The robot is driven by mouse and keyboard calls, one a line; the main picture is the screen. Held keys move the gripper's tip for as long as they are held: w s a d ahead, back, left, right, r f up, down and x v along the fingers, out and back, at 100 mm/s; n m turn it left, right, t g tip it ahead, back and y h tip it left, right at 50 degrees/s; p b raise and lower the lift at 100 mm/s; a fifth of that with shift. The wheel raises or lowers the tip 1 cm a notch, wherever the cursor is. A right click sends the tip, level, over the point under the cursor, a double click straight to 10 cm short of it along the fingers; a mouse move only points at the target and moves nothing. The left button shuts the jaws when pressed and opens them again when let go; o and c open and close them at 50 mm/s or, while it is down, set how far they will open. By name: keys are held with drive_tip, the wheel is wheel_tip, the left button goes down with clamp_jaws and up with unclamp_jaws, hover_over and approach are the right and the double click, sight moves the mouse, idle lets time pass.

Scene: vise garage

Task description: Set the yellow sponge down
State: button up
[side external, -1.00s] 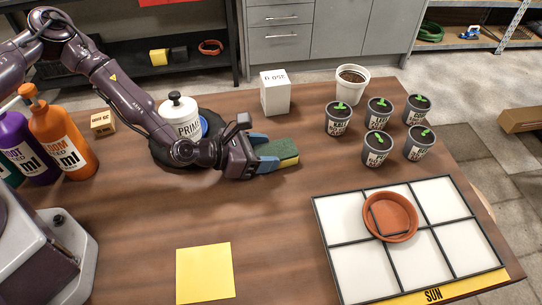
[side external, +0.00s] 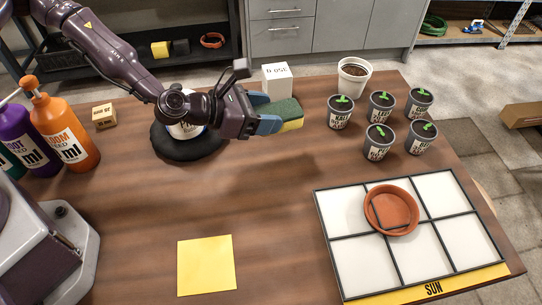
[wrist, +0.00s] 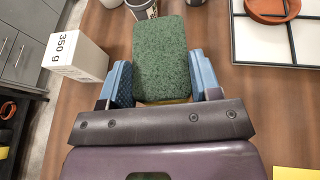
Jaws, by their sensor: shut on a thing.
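The yellow sponge (side external: 291,125) has a green scouring top (side external: 280,112). My gripper (side external: 265,113) is shut on it, with blue fingers on its two sides, and holds it above the wooden table. In the wrist view the sponge's green face (wrist: 160,58) shows between the fingers, with a thin strip of yellow at its near end. A flat yellow square (side external: 206,265) lies on the table at the front, apart from the sponge.
A white box (side external: 276,80) stands behind the sponge. Several seedling pots (side external: 378,143) and a white soil pot (side external: 353,80) are at right. A white-panelled tray (side external: 345,262) carries a terracotta saucer (side external: 392,210). Bottles (side external: 68,140) stand at left. The middle table is clear.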

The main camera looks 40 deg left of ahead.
drive_tip(key=shift+w+a+r, duration=0.15)
drive_tip(key=shift+a+r, duration=0.25)
drive_tip(key=s+d+r+m+g+h, duration=0.1)
drive_tip(key=s+d+m+g+h, duration=0.15)
drive_tip(key=s+m+g, duration=0.8)
drive_tip(key=s+d+r+m+g+h, duration=0.25)
drive_tip(key=s+m+g, duration=0.25)
drive_tip(key=s, duration=1)
hover_over(275, 251)
drive_tip(key=shift+g, duration=0.25)
drive_tip(key=f, duration=0.9)
drive_tip(key=shift+s+a, duration=0.35)
drive_tip(key=shift+s, duration=0.05)
drive_tip(key=shift+w+d+f, duration=0.3)
drive_tip(key=shift+f, duration=0.25)
drive_tip(key=shift+w+f, duration=0.1)
drive_tip(key=shift+f, duration=1.6)
